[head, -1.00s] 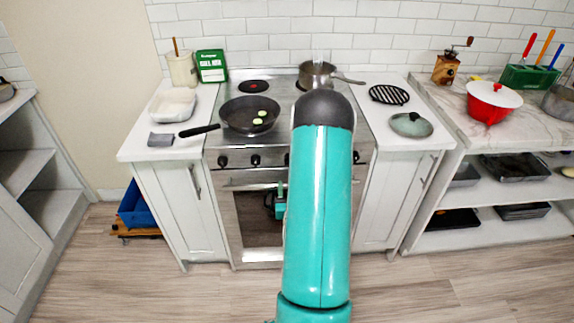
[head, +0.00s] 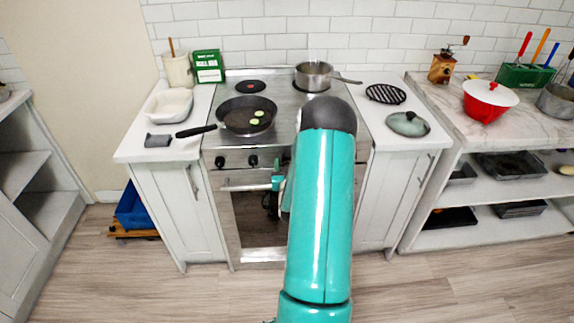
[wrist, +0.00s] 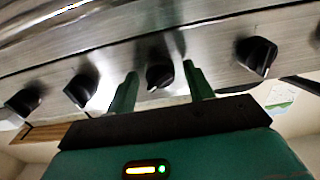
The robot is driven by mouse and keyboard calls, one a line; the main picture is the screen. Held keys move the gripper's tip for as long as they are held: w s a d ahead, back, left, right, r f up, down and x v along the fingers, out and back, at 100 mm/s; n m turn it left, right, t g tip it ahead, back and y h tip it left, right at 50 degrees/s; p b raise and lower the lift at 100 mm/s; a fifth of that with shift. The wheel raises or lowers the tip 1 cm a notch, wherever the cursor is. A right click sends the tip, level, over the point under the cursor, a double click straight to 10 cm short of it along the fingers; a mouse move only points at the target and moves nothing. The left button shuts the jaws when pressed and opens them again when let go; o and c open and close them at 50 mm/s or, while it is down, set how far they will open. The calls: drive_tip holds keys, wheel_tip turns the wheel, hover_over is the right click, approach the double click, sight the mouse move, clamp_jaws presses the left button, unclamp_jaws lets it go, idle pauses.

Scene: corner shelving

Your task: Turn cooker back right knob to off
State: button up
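The cooker (head: 288,98) stands ahead in the head view, with black knobs along its steel front panel. Two left knobs (head: 253,161) show there; my arm hides the ones further right. In the wrist view several black knobs line the panel. My gripper (wrist: 160,70) is open, with one green finger on each side of a middle knob (wrist: 160,76). Gaps show between the knob and both fingers. Other knobs stand to its left (wrist: 81,90) and right (wrist: 257,55). I cannot tell from these views which burner this knob serves. In the head view only part of my gripper (head: 278,183) shows beside my arm.
A frying pan (head: 240,124) with green slices and a saucepan (head: 313,76) sit on the cooktop. The oven handle (head: 240,187) runs below the knobs. Counters flank the cooker, with a lid (head: 407,124) on the right one. The floor in front is open.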

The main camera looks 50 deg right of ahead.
drive_tip(key=c, duration=0.8)
drive_tip(key=shift+n, duration=0.3)
drive_tip(key=n, duration=1.1)
drive_tip(key=shift+s, duration=0.1)
drive_tip(key=shift+d+n, duration=0.1)
drive_tip(key=shift+n, duration=0.2)
drive_tip(key=o, duration=1)
drive_tip(key=shift+c, duration=0.2)
